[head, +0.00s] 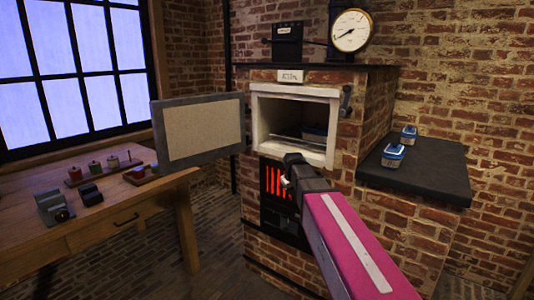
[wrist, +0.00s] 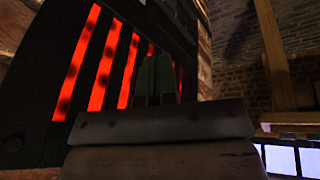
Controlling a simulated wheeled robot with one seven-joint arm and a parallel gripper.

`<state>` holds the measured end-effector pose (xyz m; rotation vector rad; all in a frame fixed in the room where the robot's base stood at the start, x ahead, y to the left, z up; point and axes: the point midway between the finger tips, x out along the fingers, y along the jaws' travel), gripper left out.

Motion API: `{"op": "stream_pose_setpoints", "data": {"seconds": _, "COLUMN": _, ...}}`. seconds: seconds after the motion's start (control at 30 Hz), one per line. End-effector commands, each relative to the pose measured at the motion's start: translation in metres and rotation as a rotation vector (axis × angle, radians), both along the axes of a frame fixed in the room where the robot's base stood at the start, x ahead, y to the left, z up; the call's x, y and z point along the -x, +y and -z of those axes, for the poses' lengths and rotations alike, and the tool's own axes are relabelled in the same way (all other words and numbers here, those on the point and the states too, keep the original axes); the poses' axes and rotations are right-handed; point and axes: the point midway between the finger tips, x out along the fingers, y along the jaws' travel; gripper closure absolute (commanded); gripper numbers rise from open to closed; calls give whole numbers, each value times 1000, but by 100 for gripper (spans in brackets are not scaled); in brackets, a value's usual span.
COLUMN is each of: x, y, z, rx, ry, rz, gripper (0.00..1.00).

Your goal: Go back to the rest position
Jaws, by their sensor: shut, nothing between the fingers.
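My gripper (wrist: 154,72) is shut and empty in the wrist view, its dark fingers together in front of the glowing red grate (wrist: 100,65). In the head view my arm reaches up from the lower right, and its end (head: 298,172) is just in front of the brick furnace (head: 374,125), below the open chamber's white frame (head: 296,151). The fingers are hard to make out there. I cannot tell whether the gripper touches the furnace front.
The furnace door (head: 200,130) hangs open to the left. Two blue-and-white things (head: 393,155) (head: 409,133) stand on the dark right shelf (head: 440,178). A wooden table (head: 130,212) with small jars and blocks is at left.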

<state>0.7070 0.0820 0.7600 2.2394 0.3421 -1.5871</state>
Motion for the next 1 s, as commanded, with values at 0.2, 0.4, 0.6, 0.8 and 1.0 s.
{"op": "stream_pose_setpoints", "data": {"seconds": 0.2, "x": 79, "y": -35, "z": 79, "rx": -40, "ry": 116, "rz": 146, "gripper": 100}}
{"op": "stream_pose_setpoints", "data": {"seconds": 0.4, "x": 151, "y": -60, "z": 136, "rx": -69, "ry": 217, "rz": 284, "gripper": 100}}
{"op": "stream_pose_setpoints", "data": {"seconds": 0.6, "x": 208, "y": -76, "z": 173, "rx": -87, "ry": 294, "rz": 393, "gripper": 100}}
{"op": "stream_pose_setpoints", "data": {"seconds": 0.8, "x": 229, "y": -82, "z": 186, "rx": -95, "ry": 325, "rz": 440, "gripper": 100}}
{"op": "stream_pose_setpoints", "data": {"seconds": 1.0, "x": 230, "y": -82, "z": 187, "rx": -95, "ry": 327, "rz": 443, "gripper": 100}}
